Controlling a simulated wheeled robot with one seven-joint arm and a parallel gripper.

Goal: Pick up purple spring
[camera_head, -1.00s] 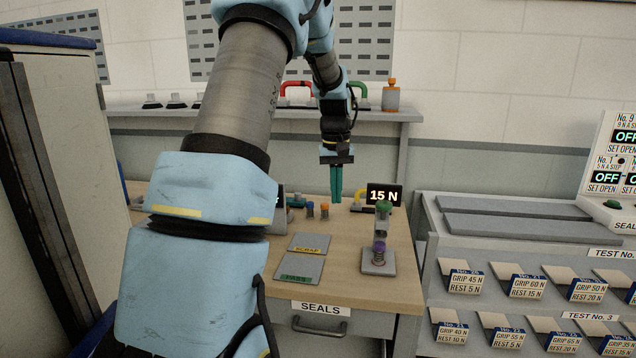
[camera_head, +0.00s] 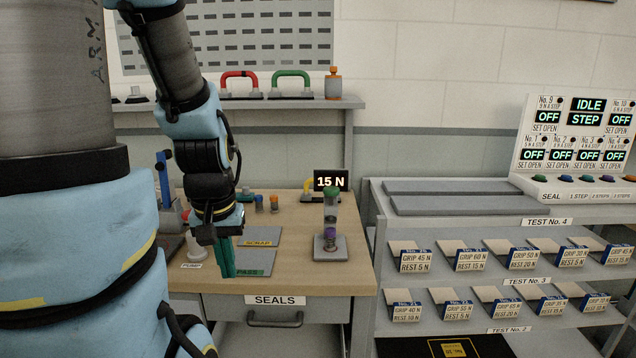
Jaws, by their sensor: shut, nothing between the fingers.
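A small purple piece, which looks like the purple spring (camera_head: 330,236), sits low on a small upright stand on the right part of the wooden bench. The stand has a grey square base (camera_head: 329,252) and a green top (camera_head: 331,193). My gripper (camera_head: 226,272) has teal fingers that are shut and empty. It points down over the bench's front left part, in front of the PASS plate, to the left of the stand and apart from it.
A "15 N" display (camera_head: 331,181) stands behind the stand. SCRAP (camera_head: 262,236) and PASS plates lie on the bench (camera_head: 295,281). Small blue and orange pieces (camera_head: 274,203) stand at the back. A shelf rack (camera_head: 500,222) with labelled cards flanks the bench's right.

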